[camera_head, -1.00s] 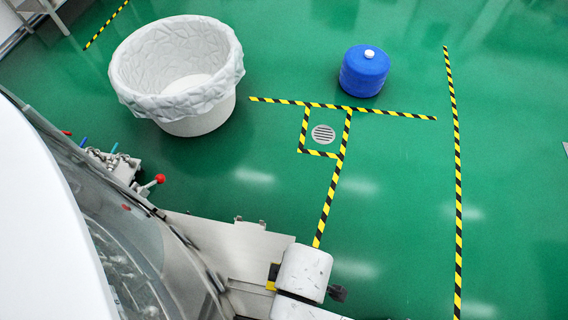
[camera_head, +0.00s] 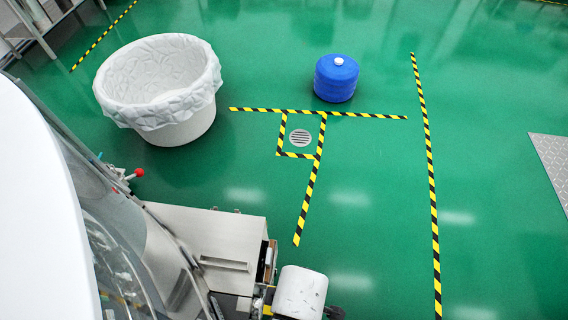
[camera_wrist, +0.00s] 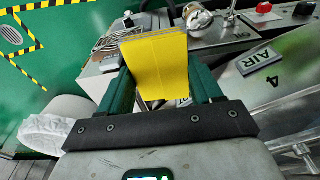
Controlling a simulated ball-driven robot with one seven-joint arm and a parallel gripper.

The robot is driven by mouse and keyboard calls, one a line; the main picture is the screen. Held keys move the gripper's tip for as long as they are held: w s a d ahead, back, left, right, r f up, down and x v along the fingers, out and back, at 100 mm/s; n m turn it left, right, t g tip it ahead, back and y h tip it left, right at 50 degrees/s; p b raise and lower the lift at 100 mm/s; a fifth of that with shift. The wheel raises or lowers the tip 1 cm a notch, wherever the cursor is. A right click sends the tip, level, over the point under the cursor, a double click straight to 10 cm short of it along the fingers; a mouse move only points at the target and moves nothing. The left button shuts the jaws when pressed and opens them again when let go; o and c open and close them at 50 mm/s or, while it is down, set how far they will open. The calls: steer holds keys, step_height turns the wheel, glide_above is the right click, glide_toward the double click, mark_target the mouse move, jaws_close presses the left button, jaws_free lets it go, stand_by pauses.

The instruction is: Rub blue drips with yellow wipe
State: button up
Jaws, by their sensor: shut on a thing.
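My gripper (camera_wrist: 160,72) shows in the wrist view with its two green fingers shut on the yellow wipe (camera_wrist: 156,66). The wipe is a flat, folded yellow piece standing out between the fingers. It covers part of the metal top behind it, and I cannot tell whether it touches anything. The blue drips are not visible in either view. In the head view I cannot make out the gripper or the wipe.
A steel housing (camera_head: 215,243) stands at lower left in the head view. A metal panel marked AIR (camera_wrist: 262,62) is right of the gripper, and a red button (camera_wrist: 264,8) is beyond. A lined white tub (camera_head: 178,127) and blue drum (camera_head: 336,78) stand on open green floor.

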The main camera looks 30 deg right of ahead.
steer(key=w+d+f+m+h, duration=0.1)
steer(key=w+d+f+m, duration=0.9)
steer(key=w, duration=0.7)
steer(key=d+f, duration=0.3)
steer(key=f, duration=0.1)
steer(key=shift+d+t, duration=0.3)
